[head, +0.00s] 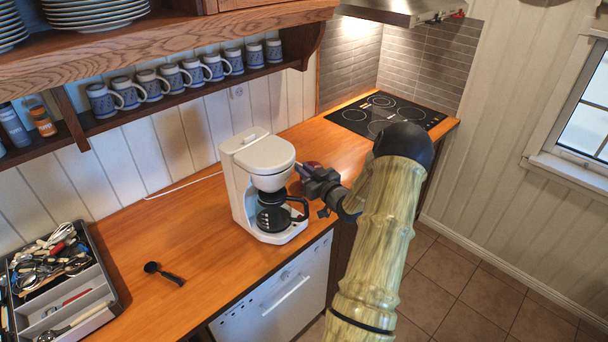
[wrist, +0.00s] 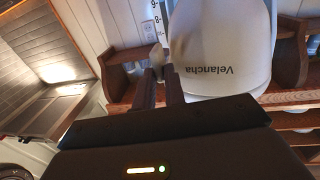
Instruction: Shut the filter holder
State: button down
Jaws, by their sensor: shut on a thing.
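The white coffee maker (head: 243,190) stands on the wooden counter. Its white filter holder (head: 272,183) sits under the rounded top and above the dark glass carafe (head: 272,218). In the wrist view, the white rounded front of the coffee maker (wrist: 222,50), lettered "Velancha", appears upside down. My gripper (head: 303,182) is at the right side of the maker, level with the filter holder. In the wrist view, my gripper's fingers (wrist: 162,62) are close together at a pale edge beside the rounded front, shut on the filter holder. The exact contact and how far the holder stands open are hard to see.
A utensil tray (head: 95,300) is at the left, with a black scoop (head: 163,272) beside it. A cooktop (head: 385,115) lies behind at the right. A shelf with several mugs (head: 150,86) hangs above. The counter left of the maker is mostly clear.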

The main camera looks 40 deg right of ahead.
jog(key=c, duration=1.8)
grip_release()
jog(key=shift+w, duration=0.1)
jog(key=s+b, duration=0.6)
jog(key=s, duration=1.1)
jog(key=shift+s+a, duration=0.2)
jog(key=shift+a, duration=0.25)
jog(key=shift+w, duration=0.1)
